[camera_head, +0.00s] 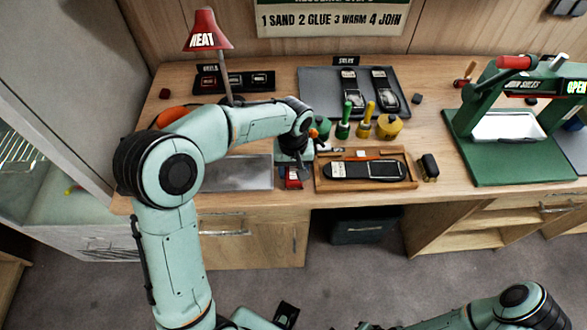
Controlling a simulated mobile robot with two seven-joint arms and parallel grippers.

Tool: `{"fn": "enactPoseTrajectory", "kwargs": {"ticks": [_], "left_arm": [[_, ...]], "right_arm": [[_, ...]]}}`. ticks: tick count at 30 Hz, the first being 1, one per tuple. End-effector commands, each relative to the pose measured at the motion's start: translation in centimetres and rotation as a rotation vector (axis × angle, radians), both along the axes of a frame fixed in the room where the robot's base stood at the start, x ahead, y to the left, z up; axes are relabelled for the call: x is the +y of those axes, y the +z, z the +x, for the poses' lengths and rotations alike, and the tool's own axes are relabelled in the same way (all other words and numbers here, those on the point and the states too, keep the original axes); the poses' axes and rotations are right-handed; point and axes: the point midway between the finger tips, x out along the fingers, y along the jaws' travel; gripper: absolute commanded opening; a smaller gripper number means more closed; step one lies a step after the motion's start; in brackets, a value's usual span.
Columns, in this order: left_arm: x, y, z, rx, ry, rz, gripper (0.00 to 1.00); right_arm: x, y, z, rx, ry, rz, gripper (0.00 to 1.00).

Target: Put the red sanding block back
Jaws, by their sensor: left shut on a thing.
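My left gripper (293,166) points down at the front of the bench, between the grey metal plate and the wooden tray. It is shut on the red sanding block (293,182), whose lower part shows below the fingers near the bench's front edge. The fingers hide the upper part of the block. I cannot tell whether the block touches the bench. My right arm (520,300) shows at the bottom right, and its gripper is out of the picture.
The wooden tray (322,184) to the right holds a black shoe sole. Green and yellow tools (367,112) stand behind it, and a black brush (429,166) is at its right. A grey plate (236,174) lies left. A red heat lamp (206,32) and a green press (470,150) stand farther off.

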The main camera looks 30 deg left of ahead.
Motion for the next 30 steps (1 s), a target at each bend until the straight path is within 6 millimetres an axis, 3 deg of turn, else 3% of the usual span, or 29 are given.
{"fn": "enactPoseTrajectory", "kwargs": {"ticks": [7, 8, 10, 22, 30], "left_arm": [[0.0, -0.4, 0.0, 0.000, 0.000, 0.000, 0.26], [0.0, -0.4, 0.0, 0.000, 0.000, 0.000, 0.57], [0.0, -0.3, 0.0, 0.000, 0.000, 0.000, 0.80], [0.0, 0.6, 0.1, -0.004, 0.000, 0.000, 0.80], [0.0, 5.8, 0.2, -0.007, 0.000, 0.000, 0.80]], "right_arm": [[0.0, -0.3, -0.1, 0.001, 0.000, 0.000, 0.00], [0.0, -0.3, -0.2, 0.002, 0.000, 0.000, 0.00], [0.0, -0.2, -0.1, 0.001, 0.000, 0.000, 0.00], [0.0, 0.2, 0.1, -0.001, 0.000, 0.000, 0.00], [0.0, 0.8, 0.4, -0.005, 0.000, 0.001, 0.00]]}}
